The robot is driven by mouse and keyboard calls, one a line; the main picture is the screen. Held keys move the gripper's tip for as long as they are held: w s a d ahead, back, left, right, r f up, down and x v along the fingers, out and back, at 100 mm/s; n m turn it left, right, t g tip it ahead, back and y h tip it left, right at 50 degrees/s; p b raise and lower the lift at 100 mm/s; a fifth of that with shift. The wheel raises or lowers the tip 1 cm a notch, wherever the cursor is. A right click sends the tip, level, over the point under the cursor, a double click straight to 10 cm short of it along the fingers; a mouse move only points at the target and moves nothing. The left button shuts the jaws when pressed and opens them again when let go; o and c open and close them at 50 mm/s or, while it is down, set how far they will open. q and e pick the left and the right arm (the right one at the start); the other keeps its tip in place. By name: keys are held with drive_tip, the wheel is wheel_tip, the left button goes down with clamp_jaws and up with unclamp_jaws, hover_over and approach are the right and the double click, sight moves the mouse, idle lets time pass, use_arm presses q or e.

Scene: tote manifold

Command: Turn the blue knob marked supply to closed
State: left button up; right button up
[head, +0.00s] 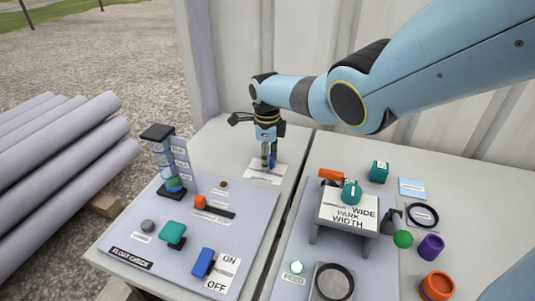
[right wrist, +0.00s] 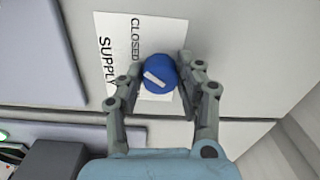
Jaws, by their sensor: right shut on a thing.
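The blue supply knob (right wrist: 158,74) sits on a white label card (right wrist: 122,50) printed SUPPLY and CLOSED. Its white pointer bar (right wrist: 155,77) lies aslant to the card's edges. The word CLOSED is beside the knob on its left in the right wrist view; part of the card is hidden by the knob and fingers. My right gripper (right wrist: 160,83) is shut on the knob, one finger on each side. In the head view the right gripper (head: 268,161) points straight down at the card (head: 264,172), and the knob (head: 272,161) shows partly behind the fingers. My left gripper is not in view.
A float-check panel (head: 190,225) with a clear column (head: 168,165), a blue switch (head: 203,262) and other controls lies in front. Right of a gap stand a park-width stand (head: 347,212), a purple cup (head: 431,247) and an orange cup (head: 437,286). A wall rises behind.

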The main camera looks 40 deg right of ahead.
drive_tip(key=o, duration=1.1)
drive_tip(key=shift+o, duration=0.2)
drive_tip(key=shift+r, duration=0.1)
wheel_tip(320, 180, up, 12)
drive_tip(key=shift+s+a, duration=0.1)
